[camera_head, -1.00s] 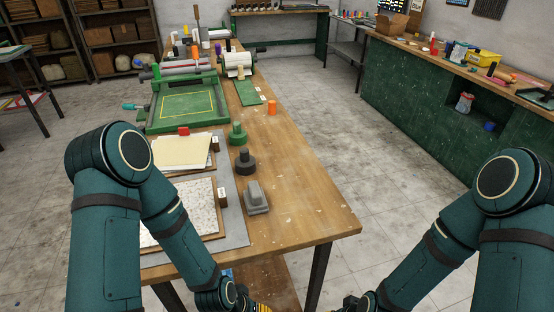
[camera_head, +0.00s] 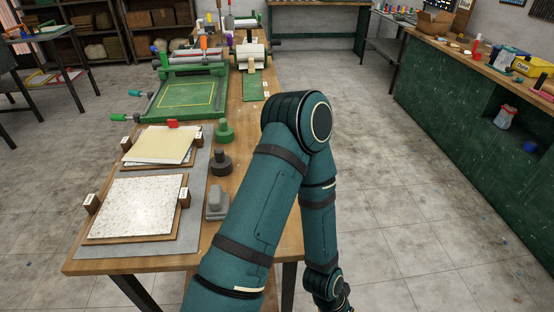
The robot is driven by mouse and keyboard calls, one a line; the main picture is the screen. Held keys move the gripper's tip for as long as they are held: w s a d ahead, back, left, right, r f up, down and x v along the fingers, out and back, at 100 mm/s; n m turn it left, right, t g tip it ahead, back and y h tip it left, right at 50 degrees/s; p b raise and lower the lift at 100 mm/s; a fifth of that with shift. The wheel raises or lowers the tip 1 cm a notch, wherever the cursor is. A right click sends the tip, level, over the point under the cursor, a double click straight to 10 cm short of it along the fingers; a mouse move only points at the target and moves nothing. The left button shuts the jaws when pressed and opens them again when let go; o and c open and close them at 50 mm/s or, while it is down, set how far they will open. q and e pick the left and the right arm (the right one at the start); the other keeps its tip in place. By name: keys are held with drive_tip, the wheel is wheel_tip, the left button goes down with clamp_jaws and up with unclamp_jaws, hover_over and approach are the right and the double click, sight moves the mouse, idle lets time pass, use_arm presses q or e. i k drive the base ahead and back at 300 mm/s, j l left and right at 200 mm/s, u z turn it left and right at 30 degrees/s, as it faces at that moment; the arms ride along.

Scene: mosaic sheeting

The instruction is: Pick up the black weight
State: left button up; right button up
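The black weight (camera_head: 221,164), a dark round disc with a knob on top, stands upright on the wooden table, just right of the grey mat. A similar green weight (camera_head: 224,133) stands behind it, and a grey block with a raised grip (camera_head: 217,205) is in front of it. My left arm crosses the middle of the view, its elbow to the right of the black weight. Its forearm points down past the table's right edge, and its gripper is cut off by the bottom edge. My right arm and gripper are out of view.
The grey mat (camera_head: 110,249) holds a speckled sheet (camera_head: 138,205) and a cream sheet (camera_head: 160,146) on boards. A green press frame (camera_head: 140,113) stands behind. A green counter (camera_head: 440,120) runs along the right, with open floor between. My arm hides part of the table's right side.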

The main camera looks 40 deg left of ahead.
sight(220, 159)
drive_tip(key=i+l+z, duration=0.55)
drive_tip(key=i+z, duration=0.35)
drive_tip(key=i+u, duration=0.55)
drive_tip(key=u, duration=0.3)
drive_tip(key=i+l+u, duration=0.15)
drive_tip(key=i+u, duration=0.4)
drive_tip(key=u, duration=0.35)
drive_tip(key=i+u, duration=0.15)
drive_tip(key=u, duration=0.3)
drive_tip(key=i+l+u, duration=0.1)
drive_tip(key=u, duration=0.4)
drive_tip(key=i+l+u, duration=0.3)
drive_tip(key=u, duration=0.15)
drive_tip(key=i+l+u, duration=0.3)
drive_tip(key=u, duration=0.2)
drive_tip(key=l, duration=0.1)
